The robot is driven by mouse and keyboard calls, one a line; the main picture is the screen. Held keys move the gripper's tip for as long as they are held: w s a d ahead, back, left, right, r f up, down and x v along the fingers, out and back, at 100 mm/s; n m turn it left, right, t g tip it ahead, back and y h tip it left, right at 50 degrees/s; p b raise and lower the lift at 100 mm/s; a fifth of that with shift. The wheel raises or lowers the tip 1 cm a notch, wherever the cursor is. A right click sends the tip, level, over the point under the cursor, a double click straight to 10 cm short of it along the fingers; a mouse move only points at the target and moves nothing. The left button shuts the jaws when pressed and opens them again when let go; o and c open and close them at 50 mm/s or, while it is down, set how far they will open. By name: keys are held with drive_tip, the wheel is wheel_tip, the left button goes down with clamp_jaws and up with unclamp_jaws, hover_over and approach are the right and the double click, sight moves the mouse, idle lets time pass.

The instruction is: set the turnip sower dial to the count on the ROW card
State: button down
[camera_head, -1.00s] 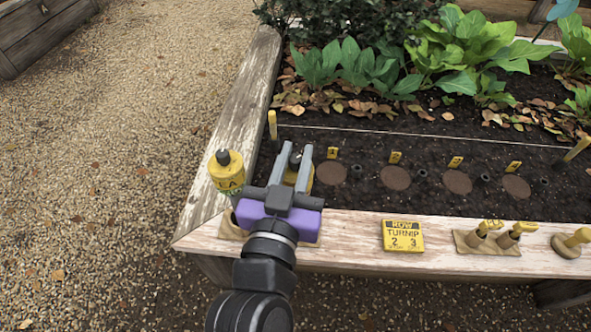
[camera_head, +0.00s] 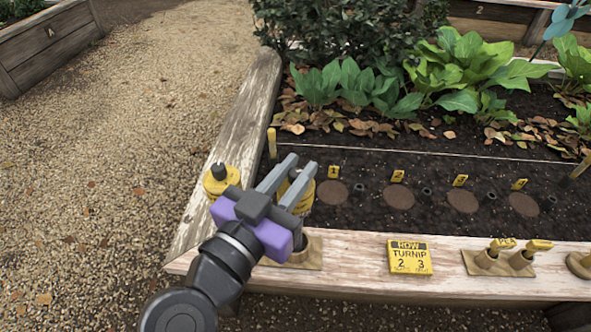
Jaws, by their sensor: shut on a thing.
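My gripper (camera_head: 299,163) is shut on a yellow cylinder (camera_head: 302,194) with dark lettering, at the bed's near left corner. My fingers and palm hide much of it, so its dial and setting cannot be read. A second yellow cylinder with a dark knob (camera_head: 220,179) stands just left of my gripper, its lower part hidden. The yellow ROW card (camera_head: 410,257) lies on the front board. It reads ROW, TURNIP, then 2 and 3 side by side, with small blurred words beneath each.
A tan holder (camera_head: 307,248) is partly visible below my gripper. Small yellow-topped tools stand in a holder (camera_head: 500,262) right of the card. Numbered yellow tags (camera_head: 397,176) mark round patches in the soil. Leafy plants (camera_head: 455,75) fill the back. Gravel (camera_head: 110,170) is open at left.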

sight(291, 178)
drive_tip(key=shift+f, duration=0.1)
drive_tip(key=c, duration=1.3)
unclamp_jaws()
drive_tip(key=shift+o, duration=0.2)
drive_tip(key=p+v, duration=0.2)
drive_tip(key=v, duration=0.5)
drive_tip(key=shift+s+a, duration=0.2)
drive_tip(key=shift+s, duration=0.2)
